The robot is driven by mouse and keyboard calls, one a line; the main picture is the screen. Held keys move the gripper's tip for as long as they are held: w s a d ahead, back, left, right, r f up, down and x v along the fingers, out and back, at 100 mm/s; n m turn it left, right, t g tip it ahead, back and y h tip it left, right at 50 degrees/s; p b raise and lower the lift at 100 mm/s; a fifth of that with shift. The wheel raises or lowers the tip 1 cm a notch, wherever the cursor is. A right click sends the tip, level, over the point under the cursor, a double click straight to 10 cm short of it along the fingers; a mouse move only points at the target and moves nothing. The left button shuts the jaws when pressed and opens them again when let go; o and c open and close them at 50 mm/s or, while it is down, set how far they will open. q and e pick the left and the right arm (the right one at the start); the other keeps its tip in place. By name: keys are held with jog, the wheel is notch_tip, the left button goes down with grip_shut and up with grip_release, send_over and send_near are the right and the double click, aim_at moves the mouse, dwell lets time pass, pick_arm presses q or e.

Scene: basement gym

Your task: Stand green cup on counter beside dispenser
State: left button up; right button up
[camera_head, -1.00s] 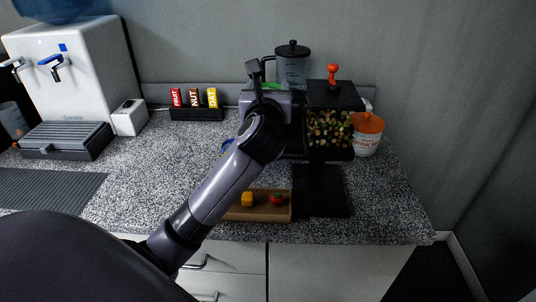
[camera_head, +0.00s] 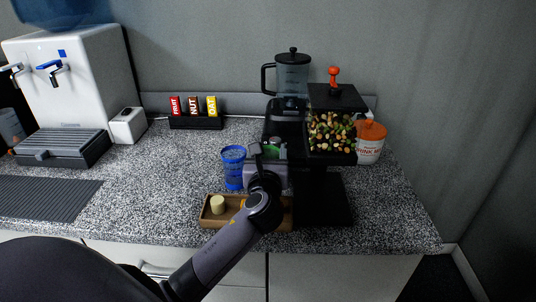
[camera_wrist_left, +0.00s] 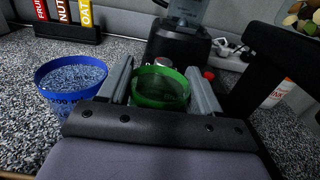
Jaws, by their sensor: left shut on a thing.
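The green cup (camera_wrist_left: 160,88) is between the two fingers of my left gripper (camera_wrist_left: 162,84) in the left wrist view, and the gripper is shut on it. In the head view the left gripper (camera_head: 268,158) is in front of the blender base, with a little of the green cup (camera_head: 276,149) showing past it; the rest is hidden. The black dispenser (camera_head: 352,100), with a clear hopper of mixed nuts and a red knob, stands just to the right of the gripper. The cup's height above the counter (camera_head: 180,165) is hard to tell. My right gripper is out of view.
A blue cup (camera_head: 233,168) stands close left of the gripper. A wooden tray (camera_head: 208,221) lies below the arm. A blender (camera_head: 291,77) stands behind, a white tub with orange lid (camera_head: 370,142) to the right. A water cooler (camera_head: 85,75) is far left. The counter's middle left is clear.

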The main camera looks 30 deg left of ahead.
pick_arm(q)
jog(key=shift+f, duration=0.1)
jog(key=o, duration=1.1)
jog(key=shift+r, duration=0.25)
jog(key=v, duration=1.2)
jog(key=shift+f, duration=0.1)
